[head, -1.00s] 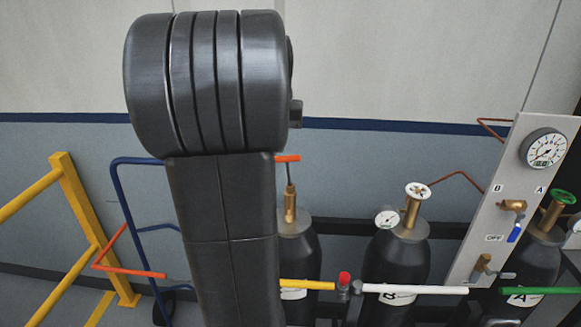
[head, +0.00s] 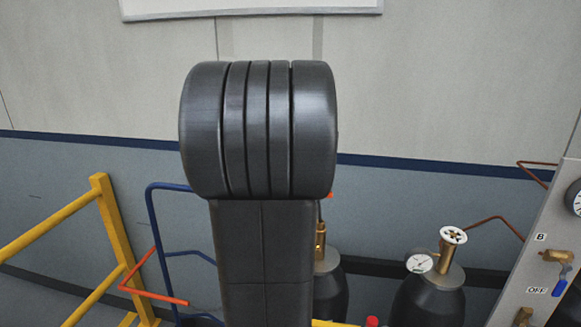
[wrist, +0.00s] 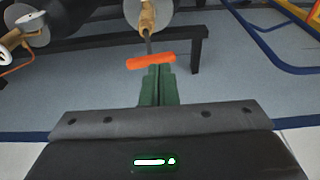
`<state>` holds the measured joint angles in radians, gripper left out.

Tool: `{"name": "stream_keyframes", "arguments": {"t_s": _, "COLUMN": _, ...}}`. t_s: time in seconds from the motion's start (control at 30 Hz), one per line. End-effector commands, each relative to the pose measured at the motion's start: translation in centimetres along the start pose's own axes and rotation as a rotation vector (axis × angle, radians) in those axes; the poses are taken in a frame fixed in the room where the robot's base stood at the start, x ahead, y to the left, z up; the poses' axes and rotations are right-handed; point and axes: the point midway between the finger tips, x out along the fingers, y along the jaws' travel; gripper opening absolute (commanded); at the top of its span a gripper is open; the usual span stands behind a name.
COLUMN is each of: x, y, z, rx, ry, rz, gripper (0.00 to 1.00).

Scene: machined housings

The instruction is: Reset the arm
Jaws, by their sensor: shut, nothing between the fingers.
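My gripper (wrist: 157,72) shows in the wrist view, its green fingers together and nothing held between them. An orange T-shaped handle (wrist: 150,62) on a thin stem appears just past the fingertips; whether they touch it I cannot tell. The stem runs to a brass valve (wrist: 147,18) on a cylinder. In the head view my dark arm stands upright in the middle and hides most of that cylinder (head: 328,290). The gripper itself is hidden there.
A yellow railing (head: 118,225) and a blue tubular frame (head: 152,215) stand left. Another dark cylinder (head: 432,300) with a gauge (head: 419,263) and a grey valve panel (head: 555,225) stand right.

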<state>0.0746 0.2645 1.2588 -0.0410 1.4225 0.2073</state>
Motion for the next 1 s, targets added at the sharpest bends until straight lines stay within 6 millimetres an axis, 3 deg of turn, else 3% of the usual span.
{"name": "stream_keyframes", "arguments": {"t_s": 0.2, "x": 3.5, "y": 0.0, "z": 0.8, "rx": 0.000, "ry": -0.004, "rz": 0.001, "gripper": 0.00}}
{"name": "stream_keyframes", "arguments": {"t_s": 0.4, "x": 5.8, "y": 0.0, "z": 1.2, "rx": 0.000, "ry": -0.001, "rz": 0.000, "gripper": 0.00}}
{"name": "stream_keyframes", "arguments": {"t_s": 1.0, "x": 6.5, "y": -0.1, "z": 1.5, "rx": -0.003, "ry": -0.004, "rz": 0.002, "gripper": 0.00}}
